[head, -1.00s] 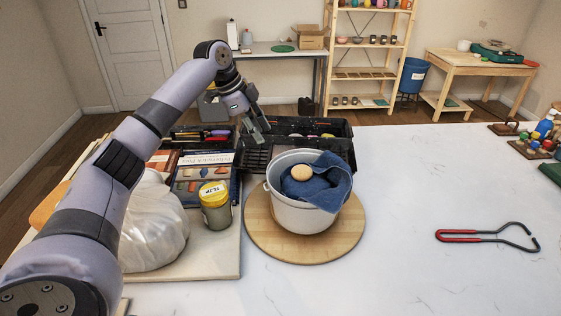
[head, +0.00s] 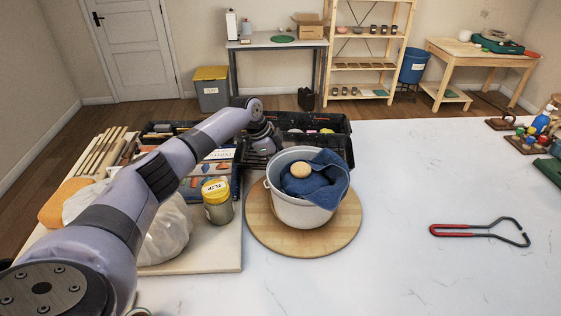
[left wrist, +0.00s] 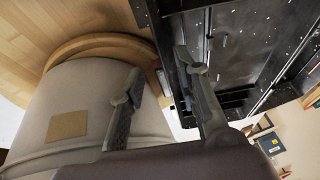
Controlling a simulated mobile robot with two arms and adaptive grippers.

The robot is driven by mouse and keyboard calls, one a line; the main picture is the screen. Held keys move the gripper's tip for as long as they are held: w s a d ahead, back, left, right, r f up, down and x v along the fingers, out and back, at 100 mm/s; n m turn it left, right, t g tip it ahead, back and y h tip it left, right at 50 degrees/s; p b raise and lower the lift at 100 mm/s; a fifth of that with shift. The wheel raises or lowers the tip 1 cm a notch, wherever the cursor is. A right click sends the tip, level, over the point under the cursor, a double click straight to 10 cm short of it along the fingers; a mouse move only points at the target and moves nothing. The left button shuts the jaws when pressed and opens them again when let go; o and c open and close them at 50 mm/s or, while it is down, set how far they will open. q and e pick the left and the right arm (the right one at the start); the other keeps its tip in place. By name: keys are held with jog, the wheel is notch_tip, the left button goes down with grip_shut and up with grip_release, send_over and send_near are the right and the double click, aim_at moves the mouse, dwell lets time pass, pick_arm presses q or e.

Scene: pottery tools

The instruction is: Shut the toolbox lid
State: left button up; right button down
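The black toolbox (head: 338,146) lies open at the back of the table, behind the white bucket. One black half on the right has compartments with small items; a tool-filled section (head: 205,187) is on the left, partly covered by my arm. I cannot tell for sure which part is the lid. My left gripper (head: 264,150) is low at the toolbox, behind the bucket's left rim, its fingertips hidden there. In the left wrist view its fingers (left wrist: 157,75) are apart and empty, between the bucket wall and the speckled black toolbox part (left wrist: 232,45). My right gripper is out of view.
The white bucket (head: 303,208) with a blue cloth and round sponge stands on a round wooden board (head: 263,236), close to the gripper. A yellow-lidded jar (head: 217,205) and a plastic-wrapped lump (head: 170,235) are left. Red-handled tongs (head: 455,230) lie right, amid clear table.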

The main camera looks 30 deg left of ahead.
pick_arm(q)
grip_shut()
dwell(0.3)
dwell(0.6)
